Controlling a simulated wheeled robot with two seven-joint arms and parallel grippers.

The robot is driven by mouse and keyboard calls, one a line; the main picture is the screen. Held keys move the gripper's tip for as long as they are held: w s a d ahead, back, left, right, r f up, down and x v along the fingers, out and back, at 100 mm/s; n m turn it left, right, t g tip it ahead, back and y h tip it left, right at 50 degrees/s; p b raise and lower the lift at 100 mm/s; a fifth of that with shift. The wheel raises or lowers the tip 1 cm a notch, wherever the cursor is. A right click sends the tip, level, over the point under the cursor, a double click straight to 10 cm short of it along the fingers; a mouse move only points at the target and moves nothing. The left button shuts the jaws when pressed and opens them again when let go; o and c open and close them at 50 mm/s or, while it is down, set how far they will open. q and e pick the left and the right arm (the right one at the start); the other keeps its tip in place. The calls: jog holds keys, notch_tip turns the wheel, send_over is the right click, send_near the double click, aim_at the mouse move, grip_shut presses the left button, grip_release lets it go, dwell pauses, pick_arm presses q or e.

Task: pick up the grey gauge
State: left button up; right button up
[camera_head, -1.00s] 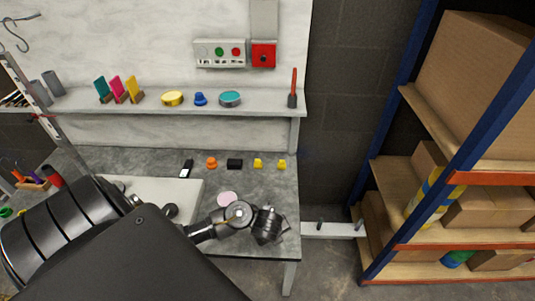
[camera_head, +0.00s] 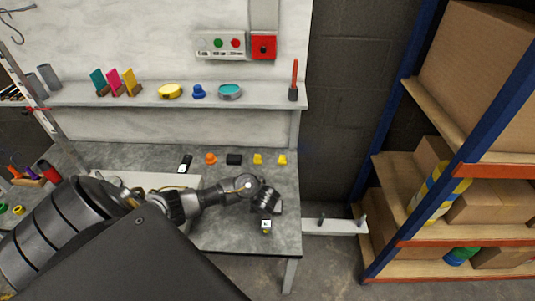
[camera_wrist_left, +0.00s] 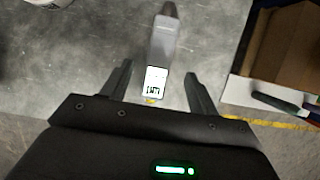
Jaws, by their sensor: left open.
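The grey gauge (camera_wrist_left: 163,47) has a long grey body and a white display with dark marks. In the left wrist view it lies between the two fingers of my left gripper (camera_wrist_left: 158,72), with space on both sides. The fingers are spread and hold nothing. In the head view the gauge's white display (camera_head: 266,224) shows near the front right edge of the workbench, just below my left gripper (camera_head: 266,205). The rest of the gauge is hidden there by the gripper. My right gripper is in neither view.
The grey workbench (camera_head: 225,235) has several small items along its back, including a black device (camera_head: 186,163) and an orange knob (camera_head: 210,159). A shelf (camera_head: 270,100) runs above. A rack with cardboard boxes (camera_head: 495,208) stands at right.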

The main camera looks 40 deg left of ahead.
pick_arm(q)
jog(key=b+x, duration=0.1)
jog(key=x, duration=0.4)
jog(key=shift+w+a+b, duration=0.15)
jog(key=shift+w+b, duration=0.05)
jog(key=shift+b, duration=0.15)
jog(key=shift+c, duration=0.3)
jog(key=c, duration=1.1)
jog(key=shift+r, duration=0.1)
